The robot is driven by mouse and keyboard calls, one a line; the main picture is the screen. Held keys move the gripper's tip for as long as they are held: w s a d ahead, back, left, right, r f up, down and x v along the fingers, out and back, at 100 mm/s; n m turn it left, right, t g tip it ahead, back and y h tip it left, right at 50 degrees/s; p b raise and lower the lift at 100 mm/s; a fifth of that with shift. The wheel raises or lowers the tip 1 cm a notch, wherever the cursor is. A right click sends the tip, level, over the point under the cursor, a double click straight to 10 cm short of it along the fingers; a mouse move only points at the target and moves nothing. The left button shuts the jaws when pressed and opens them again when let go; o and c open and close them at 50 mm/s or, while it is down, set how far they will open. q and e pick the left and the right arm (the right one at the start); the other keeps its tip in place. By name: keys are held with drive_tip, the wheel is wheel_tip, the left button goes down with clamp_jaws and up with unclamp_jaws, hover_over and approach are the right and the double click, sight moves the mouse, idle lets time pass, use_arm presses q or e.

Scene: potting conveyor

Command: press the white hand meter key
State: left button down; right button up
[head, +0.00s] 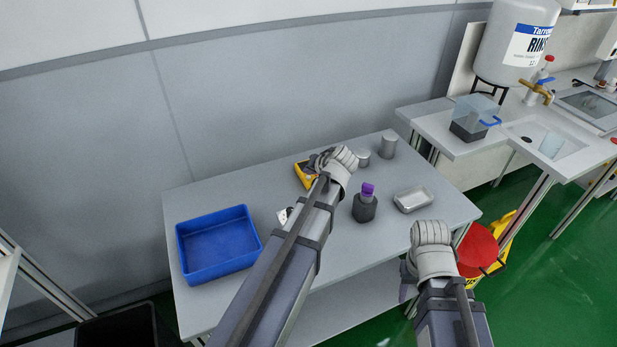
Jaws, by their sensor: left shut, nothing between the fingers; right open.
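A yellow device (301,175), apparently the hand meter, lies on the grey table, left of my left gripper. My wrist and gripper hide part of it, and I cannot make out its white key. My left gripper (319,160) is shut and empty, right over or against the device's upper right side; I cannot tell whether it touches. My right gripper (405,285) is open and empty, low beyond the table's front right edge, away from the device, and partly hidden by its own wrist.
A blue tray (206,275) stands at the table's left. A small white item (283,216) lies beside my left forearm. A dark bottle with a purple top (364,208), a metal dish (413,199) and grey cylinders (388,147) stand to the right. A red-topped bin (478,249) is beyond the table.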

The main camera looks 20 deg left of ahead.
sight(310, 181)
use_arm(q)
drive_tip(key=shift+f, duration=0.4)
idle(0.3)
drive_tip(key=shift+r+p, duration=0.3)
drive_tip(key=shift+r, duration=0.3)
wheel_tip(310, 181, up, 6)
drive_tip(key=p, duration=0.6)
idle(0.7)
